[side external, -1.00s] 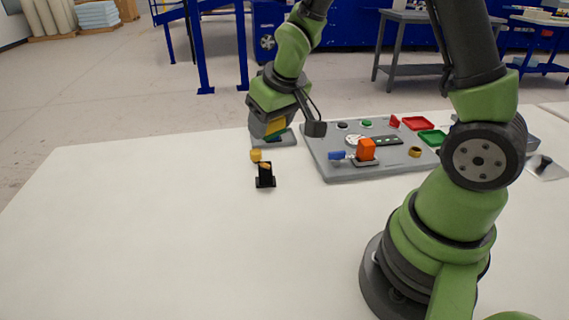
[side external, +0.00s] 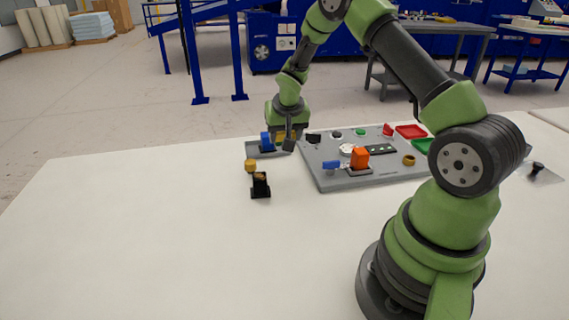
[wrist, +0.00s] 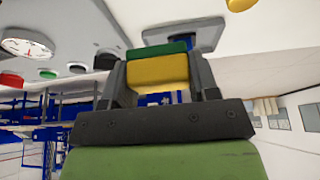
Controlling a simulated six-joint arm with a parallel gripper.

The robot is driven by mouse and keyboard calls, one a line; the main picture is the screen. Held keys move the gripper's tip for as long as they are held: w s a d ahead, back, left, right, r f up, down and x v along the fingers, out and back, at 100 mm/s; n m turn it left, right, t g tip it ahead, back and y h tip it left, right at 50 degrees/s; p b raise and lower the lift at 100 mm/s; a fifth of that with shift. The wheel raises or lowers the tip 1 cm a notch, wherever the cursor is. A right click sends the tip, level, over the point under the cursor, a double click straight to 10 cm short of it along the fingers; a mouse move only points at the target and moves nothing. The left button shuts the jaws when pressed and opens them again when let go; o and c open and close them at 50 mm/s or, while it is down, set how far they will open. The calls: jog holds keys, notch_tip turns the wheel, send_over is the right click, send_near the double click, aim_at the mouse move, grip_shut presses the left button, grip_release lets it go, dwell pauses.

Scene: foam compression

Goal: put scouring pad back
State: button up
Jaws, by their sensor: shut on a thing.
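The scouring pad (wrist: 157,72), a yellow block with a green layer, is clamped between the two jaws of my gripper (wrist: 160,78) in the wrist view. In the side view my gripper (side external: 285,139) is at the back of the table, close to the flat grey tray (side external: 262,153); only a little yellow shows there. A grey plate with a raised edge, apparently the same tray (wrist: 208,35), lies beyond the pad in the wrist view. I cannot tell whether the pad touches it.
A blue piece (side external: 266,141) shows at the tray, left of my gripper. Right of it lies a grey panel (side external: 325,177) with buttons, an orange block (side external: 360,158) and coloured trays. The table's left and front are clear.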

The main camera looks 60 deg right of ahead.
aim_at(283, 165)
jog(key=shift+f, duration=3.65)
